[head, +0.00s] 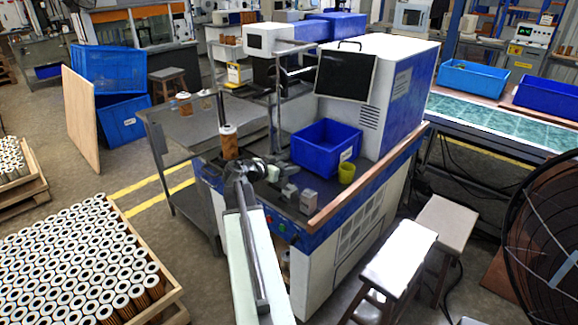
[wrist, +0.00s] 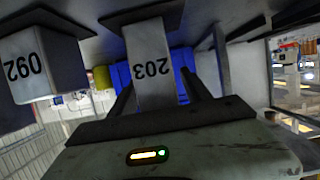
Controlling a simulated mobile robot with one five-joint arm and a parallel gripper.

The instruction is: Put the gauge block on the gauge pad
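In the wrist view, which looks upside down, a grey block marked 203 (wrist: 151,62) stands between the two dark fingers of my gripper (wrist: 160,92). The fingers lie on either side of it, and I see no clear grip on it. A second grey block with a number (wrist: 42,65) is to the left, outside the fingers. In the head view my gripper (head: 262,171) is low over the machine's front counter, beside small grey blocks (head: 308,200). I cannot make out which block is the gauge block, nor the gauge pad.
A blue bin (head: 326,147) and a yellow cup (head: 347,172) stand behind the blocks. An orange-and-white cartridge (head: 229,143) stands upright left of my arm. A monitor (head: 345,76) hangs above the counter. Stools (head: 398,258) stand at the right front.

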